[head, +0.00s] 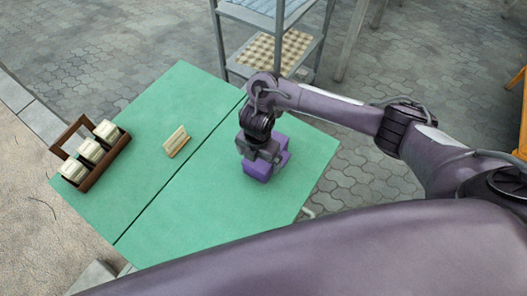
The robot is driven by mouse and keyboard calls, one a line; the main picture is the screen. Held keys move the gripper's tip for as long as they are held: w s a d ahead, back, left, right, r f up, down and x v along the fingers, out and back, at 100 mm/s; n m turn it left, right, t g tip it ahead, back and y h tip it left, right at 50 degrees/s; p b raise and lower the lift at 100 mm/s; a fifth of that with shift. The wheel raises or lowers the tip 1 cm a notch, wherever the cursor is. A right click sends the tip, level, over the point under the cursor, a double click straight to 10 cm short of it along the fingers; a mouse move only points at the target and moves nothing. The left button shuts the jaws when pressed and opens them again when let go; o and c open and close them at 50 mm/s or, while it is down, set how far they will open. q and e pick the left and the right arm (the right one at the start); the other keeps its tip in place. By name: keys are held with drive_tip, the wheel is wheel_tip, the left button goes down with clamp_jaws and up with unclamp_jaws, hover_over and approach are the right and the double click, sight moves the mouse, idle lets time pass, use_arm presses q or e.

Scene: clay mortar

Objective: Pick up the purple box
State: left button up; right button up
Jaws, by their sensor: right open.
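The purple box (257,170) sits on the right part of the green table (205,212). My right gripper (262,155) is directly over the box, pointing down, with its jaws open. The gripper and wrist hide part of the box, and purple shows on both sides of it. I cannot tell whether the fingers touch the box. My left gripper is not in view.
A brown wooden carrier (109,158) with several cream blocks stands at the table's left edge. A small cream object (176,141) lies left of the purple box. A grey shelf (232,67) stands behind the table. The table's front middle is clear.

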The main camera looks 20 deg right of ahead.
drive_tip(key=shift+s+a+f+b, duration=0.1)
drive_tip(key=shift+s+f+b, duration=0.1)
drive_tip(key=shift+f, duration=0.4)
drive_tip(key=shift+s+f+b, duration=0.1)
drive_tip(key=shift+f+b, duration=0.1)
drive_tip(key=shift+f, duration=0.35)
drive_tip(key=f, duration=0.3)
drive_tip(key=shift+w+a+f, duration=0.1)
drive_tip(key=shift+w+f, duration=0.1)
drive_tip(key=shift+w, duration=0.1)
drive_tip(key=shift+f, duration=0.35)
drive_tip(key=c, duration=0.9)
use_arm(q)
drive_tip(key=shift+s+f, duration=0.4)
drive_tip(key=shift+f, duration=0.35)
use_arm(e)
drive_tip(key=shift+c, duration=1.2)
drive_tip(key=shift+w, duration=0.1)
